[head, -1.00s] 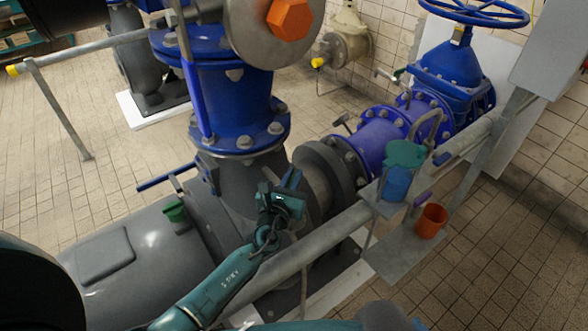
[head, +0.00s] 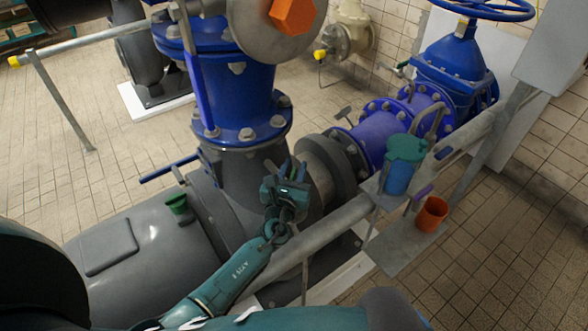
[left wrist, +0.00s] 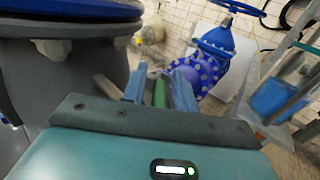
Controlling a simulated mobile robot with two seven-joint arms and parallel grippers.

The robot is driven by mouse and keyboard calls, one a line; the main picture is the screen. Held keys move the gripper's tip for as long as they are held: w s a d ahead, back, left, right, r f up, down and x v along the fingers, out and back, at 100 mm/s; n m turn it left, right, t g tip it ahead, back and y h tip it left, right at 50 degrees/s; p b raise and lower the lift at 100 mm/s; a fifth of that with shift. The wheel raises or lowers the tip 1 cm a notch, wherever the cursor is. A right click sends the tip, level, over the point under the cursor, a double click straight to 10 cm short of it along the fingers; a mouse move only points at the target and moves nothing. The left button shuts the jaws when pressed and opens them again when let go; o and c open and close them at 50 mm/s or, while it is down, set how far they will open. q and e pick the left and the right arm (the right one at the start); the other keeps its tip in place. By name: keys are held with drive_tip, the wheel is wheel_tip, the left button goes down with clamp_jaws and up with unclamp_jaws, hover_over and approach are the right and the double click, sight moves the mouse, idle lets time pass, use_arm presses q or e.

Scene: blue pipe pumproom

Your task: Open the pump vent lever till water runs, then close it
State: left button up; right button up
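My left gripper (head: 287,170) is in front of the grey pump casing below the blue vertical pipe, its fingers pointing away and up. In the left wrist view its two blue fingers (left wrist: 160,88) are apart, with a green bar-like piece (left wrist: 159,94) showing between them; I cannot tell whether this is the vent lever or whether a finger touches it. A lever with a blue handle (head: 168,168) sticks out left of the pump neck. A small green funnel (head: 177,204) stands on the pump casing. No running water is visible. My right gripper is out of view.
A grey rail (head: 330,227) runs beside my left forearm. A blue container with a green top (head: 399,172) and an orange cup (head: 432,214) stand on plates right of it. The blue flanged pipe (head: 380,138) lies beyond the gripper. Tiled floor is free at right.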

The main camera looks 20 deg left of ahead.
use_arm(q)
drive_tip(key=shift+o, duration=0.2)
drive_tip(key=shift+s+f, duration=0.1)
drive_tip(key=shift+s+d, duration=0.1)
drive_tip(key=shift+s, duration=0.45)
drive_tip(key=s, duration=1.2)
drive_tip(key=shift+d, duration=0.25)
drive_tip(key=shift+b, duration=0.3)
